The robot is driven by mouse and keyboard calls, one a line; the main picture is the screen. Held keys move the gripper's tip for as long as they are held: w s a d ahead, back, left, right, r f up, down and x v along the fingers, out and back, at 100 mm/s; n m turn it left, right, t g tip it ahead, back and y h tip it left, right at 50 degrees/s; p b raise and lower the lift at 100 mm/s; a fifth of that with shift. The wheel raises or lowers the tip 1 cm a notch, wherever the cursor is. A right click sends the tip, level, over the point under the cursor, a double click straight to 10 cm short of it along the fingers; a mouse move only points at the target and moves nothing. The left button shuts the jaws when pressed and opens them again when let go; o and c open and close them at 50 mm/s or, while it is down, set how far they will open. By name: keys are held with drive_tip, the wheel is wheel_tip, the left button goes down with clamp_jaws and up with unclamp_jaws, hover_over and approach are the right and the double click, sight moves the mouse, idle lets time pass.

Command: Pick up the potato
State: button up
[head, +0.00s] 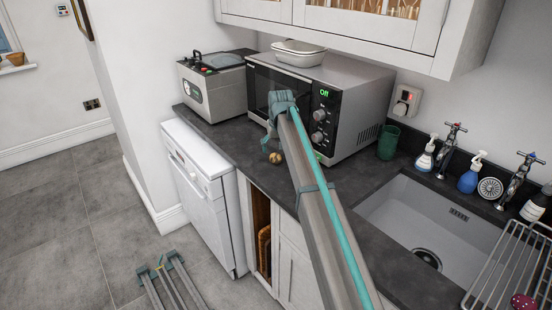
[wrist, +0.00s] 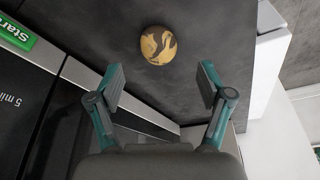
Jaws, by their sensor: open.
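The potato (wrist: 158,45) is round and tan with dark brown patches. It lies on the dark worktop, and in the head view it is a small spot (head: 275,158) just below my gripper, in front of the microwave. My gripper (wrist: 160,84) is open and empty in the wrist view, its two fingers apart. The potato shows beyond the fingertips, roughly centred between them, and nothing touches it. In the head view my gripper (head: 270,148) hangs over the worktop near its front edge, partly hidden by my arm.
The microwave (head: 345,112) stands close behind my gripper, with a white dish (head: 299,53) on top. A grey appliance (head: 215,88) stands to the left. A green cup (head: 388,142) and the sink (head: 430,220) are to the right. The worktop's front edge is close.

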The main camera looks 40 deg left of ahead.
sight(276, 156)
drive_tip(key=shift+p+x, duration=0.9)
drive_tip(key=shift+x, duration=1.9)
drive_tip(key=shift+d, duration=0.1)
drive_tip(key=c, duration=1.3)
